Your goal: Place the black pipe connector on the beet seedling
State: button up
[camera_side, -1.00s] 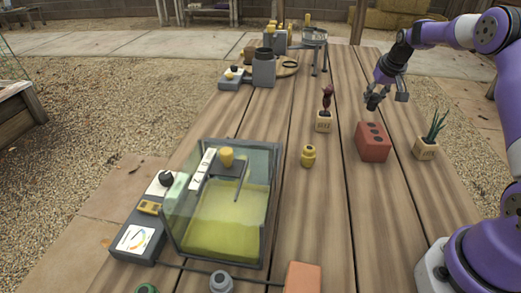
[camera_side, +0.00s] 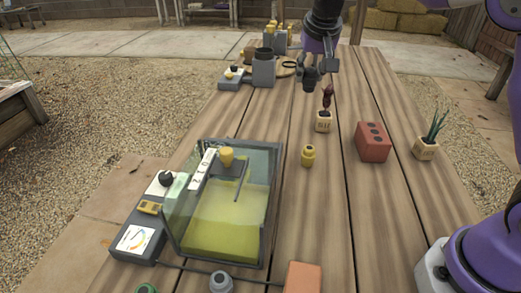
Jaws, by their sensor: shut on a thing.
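My gripper (camera_side: 318,70) is shut on the black pipe connector (camera_side: 309,83) and holds it above the table. The connector is a small dark piece, partly hidden by the fingers. The beet seedling (camera_side: 326,98) has dark red leaves and stands upright in a small tan cube pot (camera_side: 323,122). In this view the connector appears just above and left of the seedling's top. I cannot tell whether they touch or how far apart they are in depth.
A red brick with holes (camera_side: 373,143) and a potted spiky green plant (camera_side: 428,145) stand to the right. A yellow connector (camera_side: 308,156) stands in front of the beet pot. A glass tank of yellow-green liquid (camera_side: 222,215) fills the front left.

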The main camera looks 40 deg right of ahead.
jog(key=w+d+f, duration=0.1)
jog(key=d+f, duration=0.1)
jog(key=d, duration=0.1)
jog(key=d+f, duration=0.2)
jog(key=d, duration=0.2)
jog(key=w+d+f, duration=0.1)
jog(key=d+f, duration=0.1)
jog(key=d, duration=0.1)
jog(key=shift+w+d+f, duration=0.25)
jog(key=shift+w+f, duration=0.05)
jog(key=shift+f, duration=2.05)
jog(key=shift+f, duration=0.15)
jog(key=o, duration=0.9)
jog(key=shift+o, duration=0.2)
